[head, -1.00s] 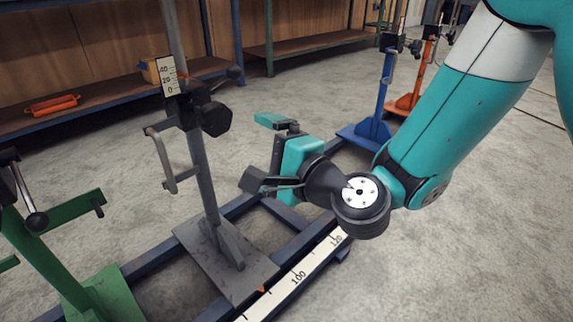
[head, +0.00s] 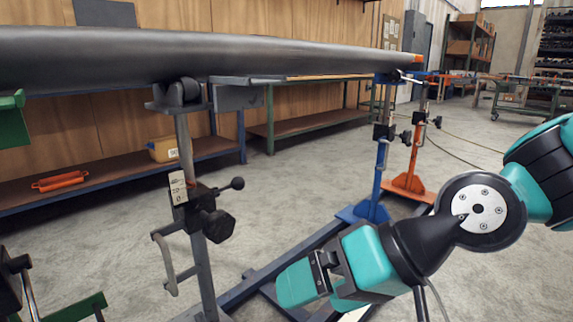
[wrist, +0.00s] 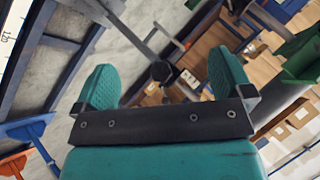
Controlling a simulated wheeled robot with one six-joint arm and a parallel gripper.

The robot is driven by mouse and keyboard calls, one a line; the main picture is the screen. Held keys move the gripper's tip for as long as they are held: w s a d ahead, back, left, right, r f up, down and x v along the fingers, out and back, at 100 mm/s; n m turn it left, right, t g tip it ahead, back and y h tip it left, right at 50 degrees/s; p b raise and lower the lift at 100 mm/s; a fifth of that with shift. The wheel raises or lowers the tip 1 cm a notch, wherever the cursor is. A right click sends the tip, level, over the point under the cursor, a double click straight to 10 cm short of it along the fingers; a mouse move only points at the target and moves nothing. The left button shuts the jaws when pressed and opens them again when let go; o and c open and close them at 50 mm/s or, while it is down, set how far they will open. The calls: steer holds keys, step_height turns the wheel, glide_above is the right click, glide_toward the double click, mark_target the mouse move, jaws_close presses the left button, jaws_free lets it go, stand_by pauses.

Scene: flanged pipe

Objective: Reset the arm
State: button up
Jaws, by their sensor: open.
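My gripper (head: 298,284) is at the lower middle of the head view, in front of and to the right of a grey pipe stand. In the wrist view my gripper (wrist: 165,84) shows two teal fingers spread wide apart with nothing between them. A long dark grey pipe (head: 250,56) lies across the top of the head view, resting on the grey stand's roller head (head: 180,92). My gripper is below the pipe and apart from it.
The grey stand (head: 197,210) has a knob and a crank handle sticking out. A blue stand (head: 380,160) and an orange stand (head: 412,160) are further back. A green stand (head: 75,308) is at lower left. Shelves (head: 120,172) line the wall. Floor at the right is open.

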steer(key=s+d+r+n+g+h+p, duration=0.1)
steer(key=s+d+r+h+p, duration=0.15)
steer(key=d, duration=0.35)
steer(key=s+d+r+n+g+h+p, duration=0.1)
steer(key=s+d+r+n+h, duration=0.15)
steer(key=s+d, duration=0.2)
step_height(320, 180, up, 36)
steer(key=m+p, duration=0.1)
steer(key=p, duration=3.5)
steer(key=shift+w+d+f+p, duration=0.15)
steer(key=shift+w+p, duration=0.15)
steer(key=shift+p, duration=0.1)
